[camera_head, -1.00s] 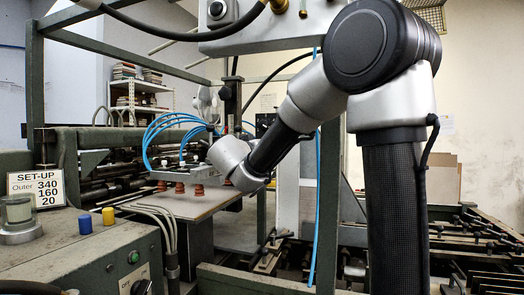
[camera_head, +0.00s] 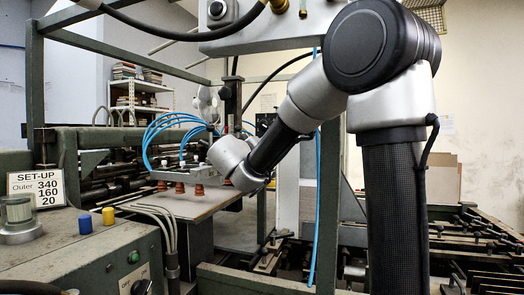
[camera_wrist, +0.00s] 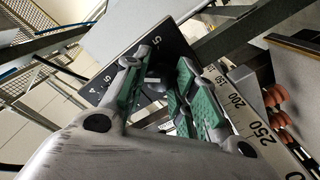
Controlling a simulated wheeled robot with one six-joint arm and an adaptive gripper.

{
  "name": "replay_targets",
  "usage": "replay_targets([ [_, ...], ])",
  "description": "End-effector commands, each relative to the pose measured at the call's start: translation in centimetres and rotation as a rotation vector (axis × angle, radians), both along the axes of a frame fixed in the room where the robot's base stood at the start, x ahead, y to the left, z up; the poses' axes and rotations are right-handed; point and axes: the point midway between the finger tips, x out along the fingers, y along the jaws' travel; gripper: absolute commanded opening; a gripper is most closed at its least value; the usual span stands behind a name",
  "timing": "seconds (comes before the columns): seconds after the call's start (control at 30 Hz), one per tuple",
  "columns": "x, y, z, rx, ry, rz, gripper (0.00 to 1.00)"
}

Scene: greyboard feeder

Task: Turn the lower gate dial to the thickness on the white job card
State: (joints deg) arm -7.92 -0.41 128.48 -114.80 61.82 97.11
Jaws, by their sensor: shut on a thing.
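A white job card (camera_head: 36,188) stands at the left in the head view. It reads "SET-UP", "Outer", 340, 160 and 20. In the wrist view, a dark dial plate (camera_wrist: 118,62) with white marks and figures, among them 4 and 5, lies beyond my gripper (camera_wrist: 158,88). My gripper's green-padded fingers are shut on the dial's knob, which is mostly hidden between them. I cannot read the dial's setting. In the head view my wrist covers the dial and fingers.
A scale (camera_wrist: 250,112) marked 150, 200 and 250 runs close beside my fingers. Reddish suction cups (camera_head: 180,187) hang over a pale board (camera_head: 160,206), with blue hoses (camera_head: 150,140) above. A green control box (camera_head: 80,255) stands at the front left.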

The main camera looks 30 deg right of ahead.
Motion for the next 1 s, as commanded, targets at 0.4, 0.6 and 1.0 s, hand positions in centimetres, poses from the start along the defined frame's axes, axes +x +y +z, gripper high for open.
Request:
replay_targets([
  [0.4, 0.05, 0.06, -0.07, -0.278, 0.28, 0.001, 0.03],
  [0.6, 0.07, 0.08, -0.11, -0.411, 0.414, 0.001, 0.03],
  [1.0, 0.07, 0.1, -0.18, -0.661, 0.666, 0.001, 0.03],
])
